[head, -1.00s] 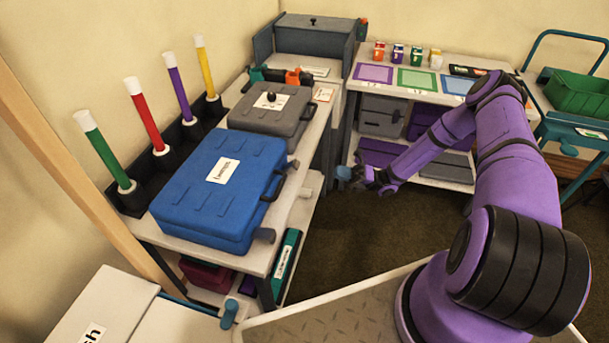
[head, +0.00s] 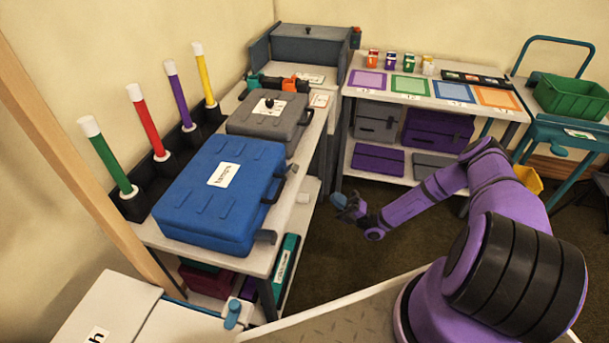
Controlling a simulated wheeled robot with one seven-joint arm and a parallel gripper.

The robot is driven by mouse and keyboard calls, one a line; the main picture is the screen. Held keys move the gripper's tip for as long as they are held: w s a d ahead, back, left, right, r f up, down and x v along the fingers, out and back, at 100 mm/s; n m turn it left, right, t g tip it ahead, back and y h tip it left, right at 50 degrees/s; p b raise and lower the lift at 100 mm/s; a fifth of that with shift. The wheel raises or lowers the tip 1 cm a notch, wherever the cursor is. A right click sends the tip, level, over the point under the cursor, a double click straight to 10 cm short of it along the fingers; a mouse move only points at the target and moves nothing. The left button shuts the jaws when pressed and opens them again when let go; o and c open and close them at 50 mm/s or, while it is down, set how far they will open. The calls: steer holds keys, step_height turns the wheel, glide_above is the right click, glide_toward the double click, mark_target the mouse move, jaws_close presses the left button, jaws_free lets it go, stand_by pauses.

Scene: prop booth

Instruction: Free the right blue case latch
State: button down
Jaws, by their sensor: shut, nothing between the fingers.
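The blue case (head: 222,190) lies closed on the left table, with a white label on its lid and a dark handle (head: 273,191) on its right side. One dark grey latch (head: 265,237) juts from the near end of that side. The other latch (head: 292,169), farther right in the picture, is at the far end. Both seem to stick outward, but they are too small to tell whether either is fastened. My gripper (head: 340,201) is shut and empty, in the open space right of the case and touching nothing.
A grey case (head: 269,116) sits behind the blue one. Colored tubes (head: 145,120) stand in a black rack on the left. A white shelf (head: 440,95) with mats and small boxes is at the back. Open floor (head: 335,250) lies right of the table.

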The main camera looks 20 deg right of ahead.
glide_toward(293, 164)
steer(key=x, duration=0.5)
steer(key=shift+a+f, duration=0.1)
steer(key=shift+a, duration=0.05)
stand_by(0.4)
steer(key=shift+r+g+h, duration=0.3)
steer(key=shift+h, duration=0.1)
steer(key=shift+w+a+r+g+h, duration=0.1)
steer(key=shift+a+r+g+h, duration=0.1)
steer(key=shift+r+g+h, duration=0.55)
steer(key=shift+w+a+r+g+h, duration=0.1)
steer(key=shift+r+g+h, duration=0.1)
steer(key=shift+h, duration=0.3)
steer(key=shift+w+a+r+g+h, duration=0.1)
steer(key=shift+g+h, duration=0.05)
steer(key=shift+h, duration=0.3)
steer(key=shift+s, duration=0.1)
